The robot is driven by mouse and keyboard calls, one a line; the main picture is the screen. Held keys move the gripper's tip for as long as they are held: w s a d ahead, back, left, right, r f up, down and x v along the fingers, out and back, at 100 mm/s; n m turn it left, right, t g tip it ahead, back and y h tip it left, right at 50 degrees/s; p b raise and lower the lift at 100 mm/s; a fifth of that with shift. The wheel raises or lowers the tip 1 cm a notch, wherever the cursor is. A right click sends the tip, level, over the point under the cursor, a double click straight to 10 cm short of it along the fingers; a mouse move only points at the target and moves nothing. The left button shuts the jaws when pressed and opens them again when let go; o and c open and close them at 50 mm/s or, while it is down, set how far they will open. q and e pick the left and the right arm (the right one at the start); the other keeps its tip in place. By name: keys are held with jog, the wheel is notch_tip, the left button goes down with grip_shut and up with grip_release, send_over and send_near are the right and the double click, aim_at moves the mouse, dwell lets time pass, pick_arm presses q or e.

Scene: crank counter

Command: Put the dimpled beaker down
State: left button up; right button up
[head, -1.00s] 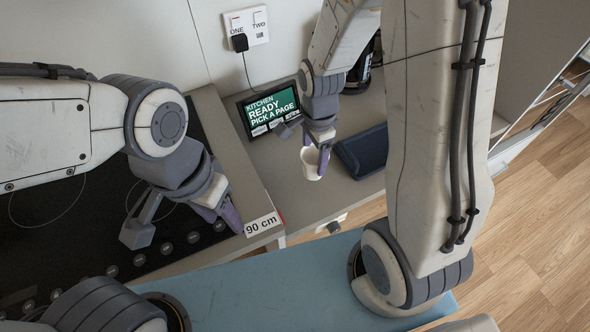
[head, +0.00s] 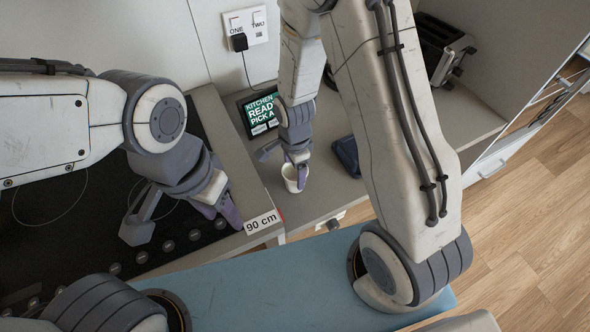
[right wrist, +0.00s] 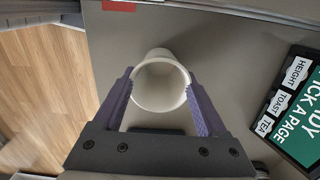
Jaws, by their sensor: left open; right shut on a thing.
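The white beaker (head: 292,178) is at the near part of the grey counter (head: 325,200), between the fingers of my right gripper (head: 298,165). In the right wrist view the beaker (right wrist: 160,82) shows its round open mouth, and the purple fingers of my right gripper (right wrist: 162,100) close on its two sides. It looks upright. I cannot tell whether its base touches the counter. Dimples on its wall cannot be made out. My left gripper (head: 185,220) is open and empty above the black hob, left of the counter.
A screen (head: 262,112) stands behind the beaker, partly hidden by my right arm. A dark blue folded item (head: 346,156) lies to the right, and a toaster (head: 442,50) stands at the back right. A "90 cm" label (head: 262,222) marks the counter's left front edge.

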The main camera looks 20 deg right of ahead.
jog(key=o, duration=1.5)
jog(key=shift+f, duration=0.1)
jog(key=shift+c, duration=0.2)
notch_tip(320, 180, up, 11)
jog(key=s+a+r+n, duration=0.3)
jog(key=s+n, duration=0.5)
jog(key=n, duration=0.3)
jog(key=s+a+r+n+y, duration=0.1)
jog(key=s+a+r+n, duration=0.3)
jog(key=n, duration=0.8)
jog(key=s+r, duration=0.2)
jog(key=s, duration=0.2)
jog(key=shift+s, duration=0.4)
